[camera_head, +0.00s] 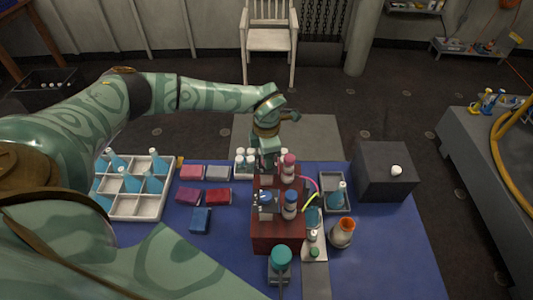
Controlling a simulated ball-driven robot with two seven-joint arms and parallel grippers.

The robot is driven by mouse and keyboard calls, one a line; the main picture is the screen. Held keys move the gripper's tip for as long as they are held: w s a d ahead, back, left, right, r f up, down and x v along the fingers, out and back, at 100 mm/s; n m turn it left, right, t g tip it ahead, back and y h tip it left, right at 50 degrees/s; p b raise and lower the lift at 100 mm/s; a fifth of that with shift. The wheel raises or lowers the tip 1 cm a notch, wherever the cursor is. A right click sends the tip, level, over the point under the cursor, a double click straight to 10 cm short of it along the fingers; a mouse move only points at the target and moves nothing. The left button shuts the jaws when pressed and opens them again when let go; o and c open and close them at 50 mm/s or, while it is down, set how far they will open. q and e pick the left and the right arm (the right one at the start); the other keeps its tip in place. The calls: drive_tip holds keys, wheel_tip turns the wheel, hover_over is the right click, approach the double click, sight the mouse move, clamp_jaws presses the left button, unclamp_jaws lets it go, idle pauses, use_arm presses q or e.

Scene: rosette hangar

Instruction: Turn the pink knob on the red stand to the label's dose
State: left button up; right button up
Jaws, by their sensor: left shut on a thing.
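The red stand (279,231) sits on the blue mat, with several capped, bottle-like pieces on top. A pink knob (289,159) tops the piece at its back right. Blue knobs top two pieces at the front, one at the left (265,197) and one at the right (290,197). My left gripper (267,165) reaches down at the stand's back left, just left of the visible pink knob. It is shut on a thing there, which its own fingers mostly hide. I cannot make out a label's dose. My right gripper is not in view.
A white tray (137,206) of blue-filled flasks stands left, beside several coloured boxes (217,196). An orange-rimmed cup (342,232), a flask in a grey tray (335,196) and a dark box (384,172) stand right. A teal-capped bottle (280,258) is in front. The mat's right front is clear.

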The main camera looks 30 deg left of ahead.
use_arm(q)
drive_tip(key=shift+w+r, duration=0.1)
idle(0.4)
drive_tip(key=o, duration=1)
drive_tip(key=shift+c, duration=0.2)
wheel_tip(320, 180, up, 16)
drive_tip(key=shift+r+p, duration=0.15)
drive_tip(key=shift+p, duration=0.2)
